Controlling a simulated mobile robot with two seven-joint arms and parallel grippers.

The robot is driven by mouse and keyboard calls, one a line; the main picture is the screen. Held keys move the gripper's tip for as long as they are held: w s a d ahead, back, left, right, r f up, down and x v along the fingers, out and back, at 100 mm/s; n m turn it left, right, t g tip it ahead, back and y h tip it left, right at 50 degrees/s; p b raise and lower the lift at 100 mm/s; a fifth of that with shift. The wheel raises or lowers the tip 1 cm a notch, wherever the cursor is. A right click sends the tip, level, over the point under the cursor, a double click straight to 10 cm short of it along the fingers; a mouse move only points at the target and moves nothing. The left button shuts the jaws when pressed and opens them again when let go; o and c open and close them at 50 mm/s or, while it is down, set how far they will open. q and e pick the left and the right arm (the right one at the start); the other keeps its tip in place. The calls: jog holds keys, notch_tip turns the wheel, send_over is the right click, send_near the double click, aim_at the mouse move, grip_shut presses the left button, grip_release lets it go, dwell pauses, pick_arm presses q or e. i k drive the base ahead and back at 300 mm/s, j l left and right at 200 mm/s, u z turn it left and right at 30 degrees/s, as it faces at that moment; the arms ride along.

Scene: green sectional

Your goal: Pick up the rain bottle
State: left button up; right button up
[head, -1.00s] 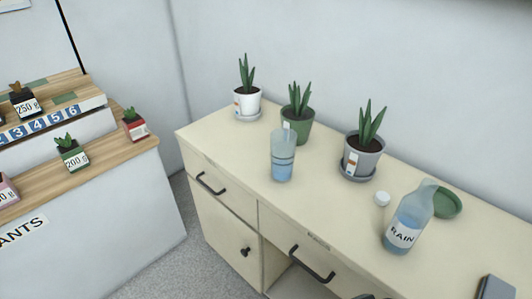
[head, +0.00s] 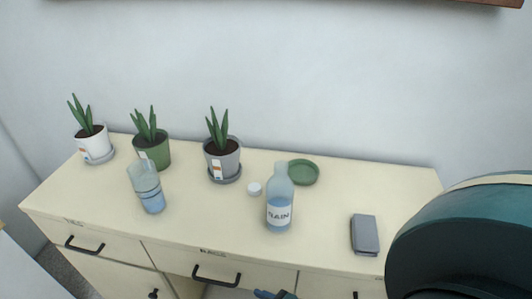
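The rain bottle (head: 279,203) stands upright on the cream cabinet top, right of the middle. It is clear, holds blue liquid and has a white label reading RAIN. Its neck looks open, and a small white cap (head: 254,188) lies beside it to the left. A small dark blue piece (head: 272,295) shows at the bottom edge in front of the cabinet, perhaps part of my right gripper. Its fingers cannot be made out, and it is apart from the bottle. My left gripper is not in view.
A green saucer (head: 303,179) lies close behind the bottle. A grey box (head: 364,236) lies right. My teal arm part fills the lower right.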

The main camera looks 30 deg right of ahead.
aim_at(280, 188)
jog(key=z, duration=1.15)
